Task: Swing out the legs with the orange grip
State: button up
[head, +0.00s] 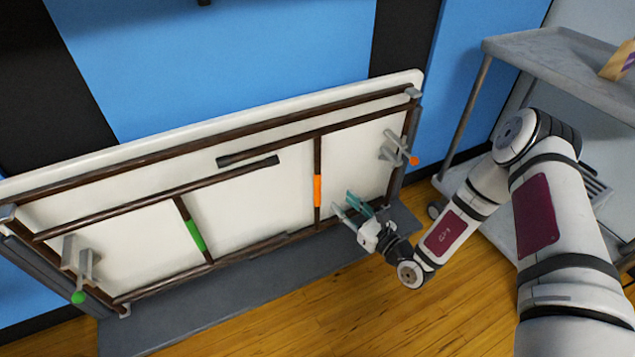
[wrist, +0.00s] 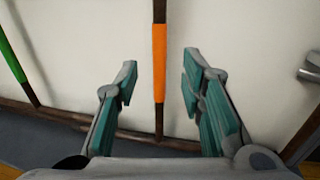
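A folding table (head: 268,181) stands on its long edge with its white underside towards me and its legs folded flat. The orange grip (head: 317,190) is a band on the right leg frame's upright bar. The green grip (head: 196,236) is on the left leg frame. My gripper (head: 346,208) is open and empty, low and to the right of the orange grip in the head view. In the wrist view the orange grip (wrist: 159,62) shows between the two teal-padded fingers (wrist: 157,80), beyond their tips; I see no contact.
A grey latch with an orange tip (head: 413,160) is on the table's right end, and one with a green knob (head: 79,296) on its left. A grey cart (head: 560,60) stands at right. Wooden floor in front is clear.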

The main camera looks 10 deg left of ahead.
jog(key=b+x, duration=0.4)
jog(key=x, duration=0.8)
jog(key=shift+a, duration=0.2)
jog(key=shift+w, duration=0.1)
grip_shut()
